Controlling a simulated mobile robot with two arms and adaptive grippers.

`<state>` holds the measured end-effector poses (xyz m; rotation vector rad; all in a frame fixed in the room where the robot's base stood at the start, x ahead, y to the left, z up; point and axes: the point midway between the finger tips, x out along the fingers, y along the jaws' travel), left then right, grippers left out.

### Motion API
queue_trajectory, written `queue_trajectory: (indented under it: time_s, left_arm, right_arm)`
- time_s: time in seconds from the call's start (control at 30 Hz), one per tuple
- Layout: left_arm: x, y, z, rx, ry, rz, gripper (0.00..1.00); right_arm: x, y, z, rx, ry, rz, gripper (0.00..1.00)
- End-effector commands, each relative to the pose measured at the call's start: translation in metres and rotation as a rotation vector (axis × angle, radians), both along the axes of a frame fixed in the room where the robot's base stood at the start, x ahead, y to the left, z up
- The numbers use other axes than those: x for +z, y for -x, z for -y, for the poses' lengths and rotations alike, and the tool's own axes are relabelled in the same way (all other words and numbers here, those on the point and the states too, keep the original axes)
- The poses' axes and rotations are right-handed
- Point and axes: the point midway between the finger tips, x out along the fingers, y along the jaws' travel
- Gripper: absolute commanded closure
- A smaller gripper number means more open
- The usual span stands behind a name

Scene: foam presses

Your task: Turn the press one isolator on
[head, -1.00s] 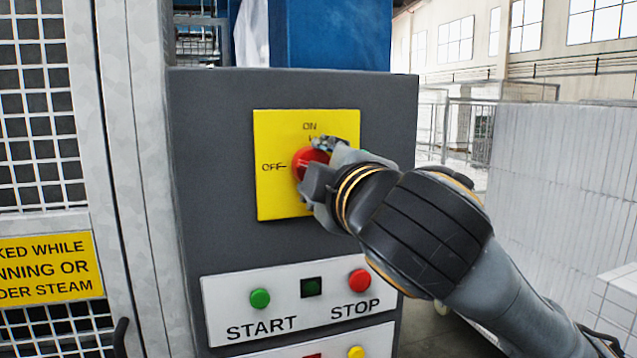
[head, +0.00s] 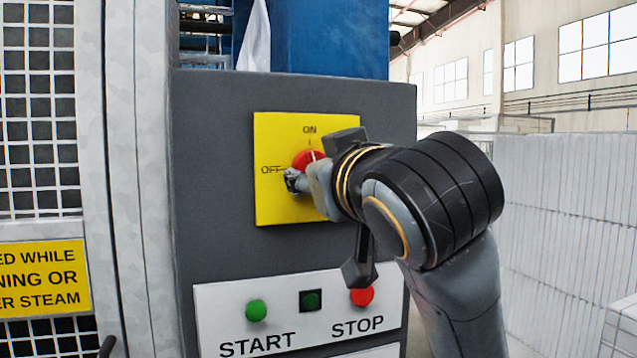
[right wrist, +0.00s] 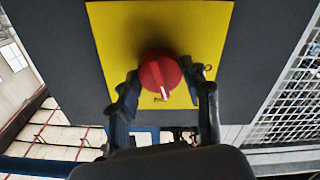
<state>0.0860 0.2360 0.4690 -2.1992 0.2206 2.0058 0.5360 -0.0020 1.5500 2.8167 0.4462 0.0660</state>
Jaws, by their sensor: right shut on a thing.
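The press one isolator is a red rotary knob (head: 308,159) on a yellow plate (head: 275,205) marked ON at the top and OFF at the left. In the head view its white mark points up, towards ON. The right wrist view shows the knob (right wrist: 158,70) upside down, with the white mark towards the ON side of the yellow plate (right wrist: 105,22). My right gripper (right wrist: 162,84) is shut on the knob, one finger on each side. In the head view my right gripper (head: 310,172) hides the plate's lower right part. My left gripper is not in view.
Below the plate a white panel has a green START button (head: 257,310) and a red STOP button (head: 362,296), partly behind my wrist. A mesh guard door (head: 40,120) with a yellow warning sign (head: 42,277) stands at the left. White stacked blocks (head: 570,210) stand at the right.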

Motion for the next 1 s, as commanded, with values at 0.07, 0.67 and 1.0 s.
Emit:
queue_trajectory:
  time_s: [0.07,0.67,1.0]
  left_arm:
    - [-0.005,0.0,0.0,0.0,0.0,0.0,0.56]
    - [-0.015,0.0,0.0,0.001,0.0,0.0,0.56]
    - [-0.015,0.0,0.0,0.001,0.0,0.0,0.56]
  right_arm:
    - [-0.003,0.0,-0.001,0.002,-0.059,-0.022,0.84]
    - [-0.001,0.0,0.0,-0.001,-0.287,-0.096,0.84]
    - [-0.001,0.0,0.0,-0.001,-0.293,-0.097,0.84]
